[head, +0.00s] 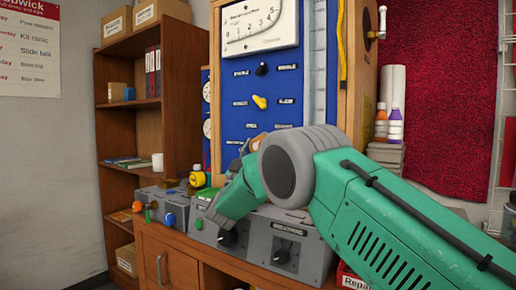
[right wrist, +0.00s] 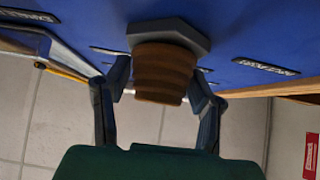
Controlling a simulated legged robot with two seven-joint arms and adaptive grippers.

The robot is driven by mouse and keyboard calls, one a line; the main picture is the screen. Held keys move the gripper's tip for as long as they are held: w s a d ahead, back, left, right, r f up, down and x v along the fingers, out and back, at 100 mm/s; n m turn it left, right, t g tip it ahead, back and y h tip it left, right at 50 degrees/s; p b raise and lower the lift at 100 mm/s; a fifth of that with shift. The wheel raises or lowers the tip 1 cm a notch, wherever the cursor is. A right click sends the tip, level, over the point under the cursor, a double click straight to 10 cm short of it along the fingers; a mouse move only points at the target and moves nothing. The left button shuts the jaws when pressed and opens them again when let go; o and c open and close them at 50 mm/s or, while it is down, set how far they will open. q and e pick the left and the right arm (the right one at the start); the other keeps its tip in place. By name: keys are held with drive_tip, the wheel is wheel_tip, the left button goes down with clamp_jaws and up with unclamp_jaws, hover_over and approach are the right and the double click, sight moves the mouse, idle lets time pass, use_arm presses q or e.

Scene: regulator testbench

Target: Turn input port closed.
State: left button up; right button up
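A ribbed brown knob (right wrist: 165,72) on a grey hexagonal base (right wrist: 168,34) sticks out from a blue panel (right wrist: 235,28) in the right wrist view. My right gripper (right wrist: 162,88) has one finger on each side of the knob, with the fingertips against it near the base. In the head view the knob (head: 257,142) shows as a small brown piece low on the panel, mostly hidden by my right arm and gripper (head: 244,150). The labels beside the knob are not readable. My left gripper is not in view.
Grey control boxes (head: 290,253) stand on the wooden bench below the panel, close under my right arm. A yellow knob (head: 260,102) and a black knob (head: 261,69) sit higher on the panel. A wooden shelf (head: 128,124) stands at the left.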

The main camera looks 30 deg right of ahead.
drive_tip(key=shift+o, duration=1.2)
drive_tip(key=shift+w+f, duration=0.1)
drive_tip(key=shift+f, duration=0.3)
drive_tip(key=shift+r+t, duration=0.15)
drive_tip(key=shift+t, duration=0.15)
drive_tip(key=shift+r, duration=0.1)
drive_tip(key=s+a+f, duration=0.1)
drive_tip(key=s+a, duration=0.1)
drive_tip(key=a, duration=0.4)
drive_tip(key=s+a+f, duration=0.1)
drive_tip(key=s+a, duration=0.2)
drive_tip(key=a, duration=0.4)
drive_tip(key=shift+a+f, duration=0.2)
drive_tip(key=shift+f, duration=0.1)
